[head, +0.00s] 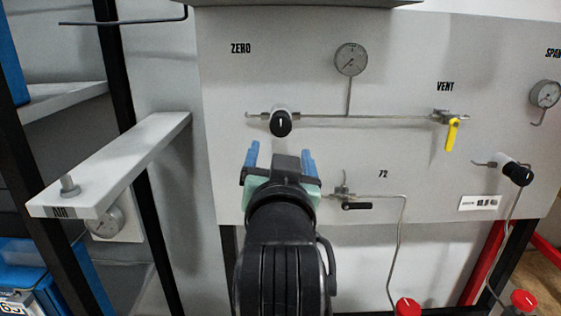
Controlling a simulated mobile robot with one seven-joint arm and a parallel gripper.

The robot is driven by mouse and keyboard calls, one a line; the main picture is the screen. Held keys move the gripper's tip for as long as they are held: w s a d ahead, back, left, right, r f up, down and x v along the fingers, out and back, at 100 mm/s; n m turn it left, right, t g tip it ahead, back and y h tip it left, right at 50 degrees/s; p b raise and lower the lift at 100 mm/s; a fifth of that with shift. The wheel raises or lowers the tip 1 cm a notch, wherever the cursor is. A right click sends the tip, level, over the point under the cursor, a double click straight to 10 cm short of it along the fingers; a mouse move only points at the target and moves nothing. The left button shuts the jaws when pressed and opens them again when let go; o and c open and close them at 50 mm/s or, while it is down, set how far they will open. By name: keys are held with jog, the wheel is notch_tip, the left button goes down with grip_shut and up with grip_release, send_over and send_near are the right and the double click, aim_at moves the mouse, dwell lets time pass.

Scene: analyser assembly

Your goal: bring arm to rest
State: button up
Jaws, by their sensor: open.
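My gripper (280,160) is in the middle of the head view, in front of the white panel (400,85). Its two blue fingers are spread apart, with nothing between them. My dark arm reaches up to it from the bottom of the view. A black round knob (281,123) on the panel shows just above and between the fingertips. I cannot tell how far the fingertips are from the panel, but no contact shows.
A gauge (351,60), a yellow vent handle (451,134), a black lever valve (356,206) and a right-hand knob (517,173) sit on the panel. A white shelf (120,165) juts out at left. Red knobs (407,307) stand at lower right.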

jog(key=shift+s, duration=0.15)
jog(key=s+r+n+t, duration=0.2)
jog(key=s+r+t, duration=0.7)
jog(key=s+r, duration=0.9)
notch_tip(320, 180, up, 2)
jog(key=shift+s+r, duration=0.2)
jog(key=shift+s, duration=0.05)
